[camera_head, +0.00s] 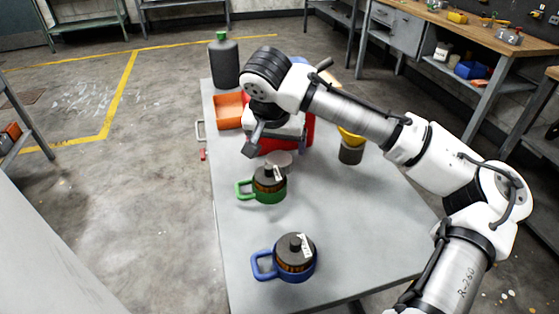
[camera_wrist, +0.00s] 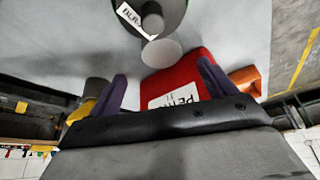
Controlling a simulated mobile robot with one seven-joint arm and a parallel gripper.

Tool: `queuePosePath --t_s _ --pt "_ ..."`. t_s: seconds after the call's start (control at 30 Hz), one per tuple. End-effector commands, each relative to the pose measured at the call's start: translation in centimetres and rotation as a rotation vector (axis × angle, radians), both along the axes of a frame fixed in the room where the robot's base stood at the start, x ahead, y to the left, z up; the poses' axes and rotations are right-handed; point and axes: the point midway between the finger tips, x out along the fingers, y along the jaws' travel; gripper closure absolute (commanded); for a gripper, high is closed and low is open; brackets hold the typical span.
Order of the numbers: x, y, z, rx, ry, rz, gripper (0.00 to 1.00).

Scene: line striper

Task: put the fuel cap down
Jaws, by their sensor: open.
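No thing in view can be named the fuel cap with certainty. A flat grey round disc (camera_head: 279,158) lies on the grey table (camera_head: 370,250), just behind the green-handled pot (camera_head: 270,195); the disc also shows in the wrist view (camera_wrist: 160,53). The pot has a dark top with a knob and a white tag.
A blue-handled pot (camera_head: 292,273) stands nearer the front. An orange tray (camera_head: 229,111) and a dark bottle (camera_head: 224,63) stand at the back left. A yellow and grey object (camera_head: 351,152) stands right of the red box. The table's front right is clear.

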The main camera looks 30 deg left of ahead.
Motion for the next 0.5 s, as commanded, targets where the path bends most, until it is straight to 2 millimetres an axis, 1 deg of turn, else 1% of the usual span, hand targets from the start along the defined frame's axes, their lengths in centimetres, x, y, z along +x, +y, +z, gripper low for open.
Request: queuePosePath --t_s 0.23,0.5 --pt "0.6 0.3 -1.5 -0.002 -0.001 0.0 0.17" --pt "1.8 1.1 -5.0 -0.002 0.0 -0.001 0.17"
